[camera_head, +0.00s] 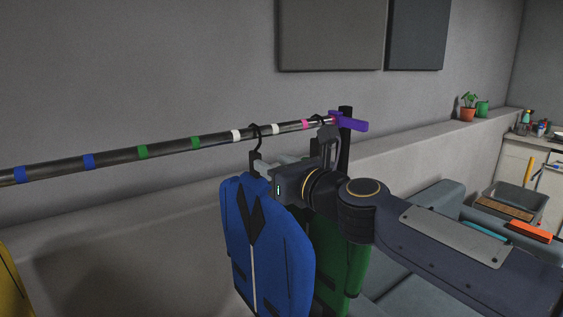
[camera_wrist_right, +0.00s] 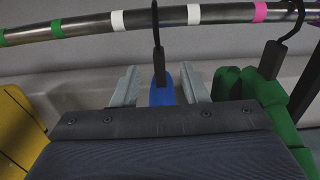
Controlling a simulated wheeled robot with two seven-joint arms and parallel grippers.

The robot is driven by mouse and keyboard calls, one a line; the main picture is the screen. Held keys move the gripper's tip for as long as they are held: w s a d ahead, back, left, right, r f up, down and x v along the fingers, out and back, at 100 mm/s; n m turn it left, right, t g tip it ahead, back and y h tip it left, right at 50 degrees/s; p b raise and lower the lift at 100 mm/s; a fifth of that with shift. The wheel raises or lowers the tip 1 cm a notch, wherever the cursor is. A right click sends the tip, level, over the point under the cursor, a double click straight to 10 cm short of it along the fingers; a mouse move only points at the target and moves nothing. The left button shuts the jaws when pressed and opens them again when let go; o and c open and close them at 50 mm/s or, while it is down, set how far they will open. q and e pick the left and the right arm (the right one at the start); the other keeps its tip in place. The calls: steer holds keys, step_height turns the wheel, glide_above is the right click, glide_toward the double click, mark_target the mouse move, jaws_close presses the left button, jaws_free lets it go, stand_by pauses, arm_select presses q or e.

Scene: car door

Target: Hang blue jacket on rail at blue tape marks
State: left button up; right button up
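The blue jacket (camera_head: 262,240) hangs on a black hanger whose hook goes over the rail (camera_head: 120,156) between the two white tape marks (camera_head: 236,135). The two blue tape marks (camera_head: 89,161) are on the rail's left part, and nothing hangs between them in the head view. My right gripper (camera_head: 258,168) is at the top of the blue jacket. In the right wrist view, its fingers (camera_wrist_right: 160,88) stand apart on either side of the black hanger neck (camera_wrist_right: 159,68), with gaps showing. A strip of blue jacket (camera_wrist_right: 162,96) shows between them. My left gripper is not in view.
A green jacket (camera_head: 355,262) hangs close to the right of the blue one, partly behind my right arm. A yellow jacket (camera_head: 10,290) shows at the left edge. Green tape marks (camera_head: 143,151) lie between blue and white ones. A purple piece (camera_head: 347,122) caps the rail's right end.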

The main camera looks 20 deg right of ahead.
mark_target(255, 151)
steer(key=shift+p+x, duration=0.6)
steer(key=shift+x, duration=3.15)
jaws_close()
steer(key=shift+r, duration=0.15)
steer(key=shift+r+p, duration=0.3)
steer(key=shift+p, duration=0.05)
steer(key=shift+f, duration=0.1)
